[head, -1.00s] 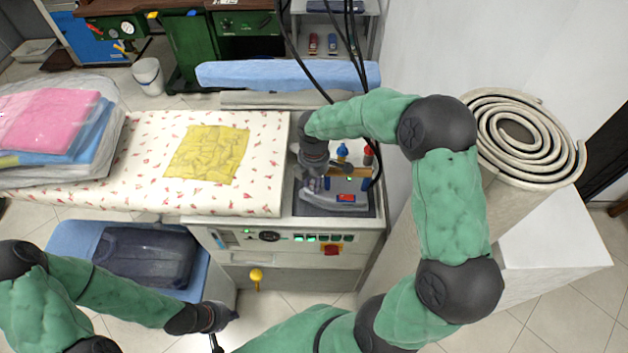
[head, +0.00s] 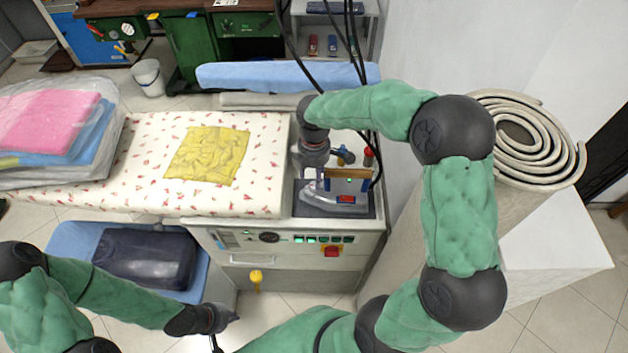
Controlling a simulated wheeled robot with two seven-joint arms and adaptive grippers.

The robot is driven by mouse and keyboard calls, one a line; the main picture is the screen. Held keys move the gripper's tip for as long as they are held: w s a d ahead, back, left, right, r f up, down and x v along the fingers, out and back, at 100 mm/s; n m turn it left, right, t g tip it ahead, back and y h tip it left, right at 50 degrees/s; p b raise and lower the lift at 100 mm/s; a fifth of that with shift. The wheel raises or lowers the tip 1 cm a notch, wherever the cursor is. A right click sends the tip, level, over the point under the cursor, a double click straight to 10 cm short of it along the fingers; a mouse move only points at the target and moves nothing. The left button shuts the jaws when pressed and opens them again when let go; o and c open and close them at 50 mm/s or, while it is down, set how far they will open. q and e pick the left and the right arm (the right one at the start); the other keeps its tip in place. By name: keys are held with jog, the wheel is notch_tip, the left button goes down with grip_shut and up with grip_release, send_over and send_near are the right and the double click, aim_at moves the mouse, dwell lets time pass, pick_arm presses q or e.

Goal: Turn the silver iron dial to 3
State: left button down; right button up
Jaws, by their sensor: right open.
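The silver iron (head: 335,199) rests on a dark pad (head: 366,209) at the right end of the ironing table. It has a brown handle (head: 348,173) between blue posts. Its dial cannot be made out at this size. My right gripper (head: 312,173) is open, pointing down at the left end of the iron's handle. Whether it touches the iron is not clear, and the arm hides part of that area. My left gripper (head: 224,322) is low in front of the table, away from the iron, and its jaws are too small to read.
A red-topped fitting (head: 368,153) and a blue-topped one (head: 342,155) stand behind the iron. Black cables hang nearby. The table's front panel has a black knob (head: 269,237) and a red switch (head: 331,251). A yellow cloth (head: 208,155) lies on the patterned cover.

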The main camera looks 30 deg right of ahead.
aim_at(314, 185)
notch_tip(314, 185, up, 7)
jog(key=shift+r, duration=0.15)
dwell(0.4)
notch_tip(314, 185, down, 12)
jog(key=n+p, duration=0.1)
jog(key=n, duration=0.3)
jog(key=shift+n, duration=0.3)
dwell(0.3)
grip_shut()
